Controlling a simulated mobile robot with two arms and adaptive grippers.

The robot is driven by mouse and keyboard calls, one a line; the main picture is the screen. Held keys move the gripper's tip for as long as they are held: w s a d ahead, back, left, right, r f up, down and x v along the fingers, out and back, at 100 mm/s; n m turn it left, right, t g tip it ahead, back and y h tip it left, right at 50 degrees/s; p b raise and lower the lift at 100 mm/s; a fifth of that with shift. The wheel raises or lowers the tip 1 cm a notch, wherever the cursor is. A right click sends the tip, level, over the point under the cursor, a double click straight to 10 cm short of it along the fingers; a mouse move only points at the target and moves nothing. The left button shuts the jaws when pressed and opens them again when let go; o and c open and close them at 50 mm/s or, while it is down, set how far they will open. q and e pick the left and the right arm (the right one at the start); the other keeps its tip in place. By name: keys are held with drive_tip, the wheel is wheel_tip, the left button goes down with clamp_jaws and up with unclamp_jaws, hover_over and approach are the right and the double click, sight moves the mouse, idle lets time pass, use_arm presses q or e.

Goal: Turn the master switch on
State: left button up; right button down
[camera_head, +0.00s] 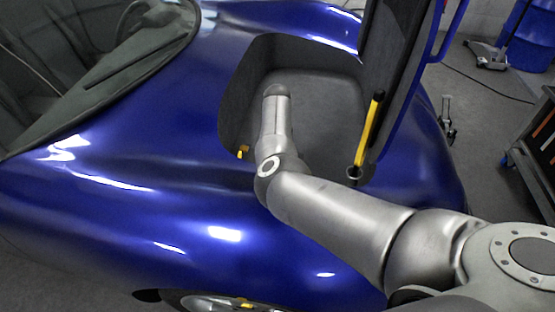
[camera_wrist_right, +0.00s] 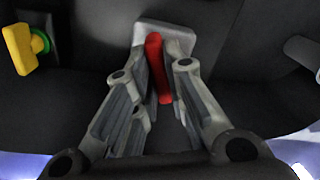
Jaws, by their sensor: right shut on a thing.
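The master switch has a red handle (camera_wrist_right: 154,55) on a light grey base (camera_wrist_right: 180,38), fixed to a dark wall in the right wrist view. My right gripper (camera_wrist_right: 162,68) is shut on the red handle, with one finger at each side of it. In the head view my right arm reaches down into the open compartment (camera_head: 325,95) of the blue car. The switch and the right gripper cannot be made out there. My left gripper is not in view.
A yellow part with a green ring (camera_wrist_right: 22,48) sits left of the switch. The raised lid (camera_head: 400,75) and a yellow-and-black strut (camera_head: 368,130) stand close to my right arm. The blue car body (camera_head: 150,195) surrounds the opening. A tool cart (camera_head: 535,150) stands at far right.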

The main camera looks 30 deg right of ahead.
drive_tip(key=shift+w+m+b, duration=0.1)
drive_tip(key=shift+m+b, duration=0.2)
drive_tip(key=shift+m, duration=0.9)
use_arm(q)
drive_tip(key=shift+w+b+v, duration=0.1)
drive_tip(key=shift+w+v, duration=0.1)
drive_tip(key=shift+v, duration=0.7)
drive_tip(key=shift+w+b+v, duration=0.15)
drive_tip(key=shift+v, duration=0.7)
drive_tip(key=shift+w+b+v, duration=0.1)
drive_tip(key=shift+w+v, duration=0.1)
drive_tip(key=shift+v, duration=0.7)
use_arm(e)
drive_tip(key=shift+r+m, duration=0.1)
drive_tip(key=shift+m, duration=1.2)
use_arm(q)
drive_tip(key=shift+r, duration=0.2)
use_arm(e)
drive_tip(key=c, duration=1.5)
unclamp_jaws()
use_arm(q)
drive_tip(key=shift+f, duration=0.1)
use_arm(e)
wheel_tip(320, 180, up, 12)
drive_tip(key=shift+f, duration=0.1)
